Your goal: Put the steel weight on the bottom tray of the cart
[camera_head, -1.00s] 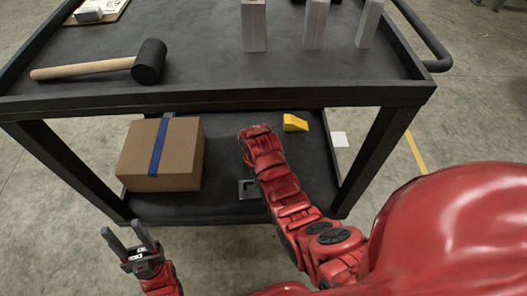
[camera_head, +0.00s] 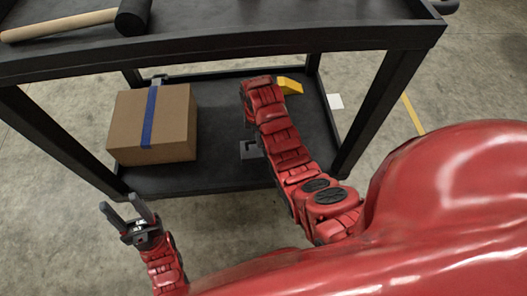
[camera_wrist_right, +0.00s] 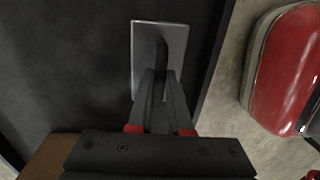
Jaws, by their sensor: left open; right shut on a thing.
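The steel weight (camera_wrist_right: 144,60) is a grey rectangular metal piece in the right wrist view, with a dark upright strip along its middle. It partly shows in the head view (camera_head: 248,150) beside my right arm, at the cart's bottom tray (camera_head: 225,178). My right gripper (camera_wrist_right: 161,78) is shut on the weight; its fingers hide part of it. I cannot tell whether the weight touches the tray. My left gripper (camera_head: 130,215) is open and empty, in front of the cart's left front leg.
A cardboard box (camera_head: 120,130) with a blue strap sits on the left of the bottom tray. A yellow wedge (camera_head: 290,85) lies at its back right. The top tray (camera_head: 250,42) overhangs, with a mallet (camera_head: 75,22) on it. Bare tray shows right of my arm.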

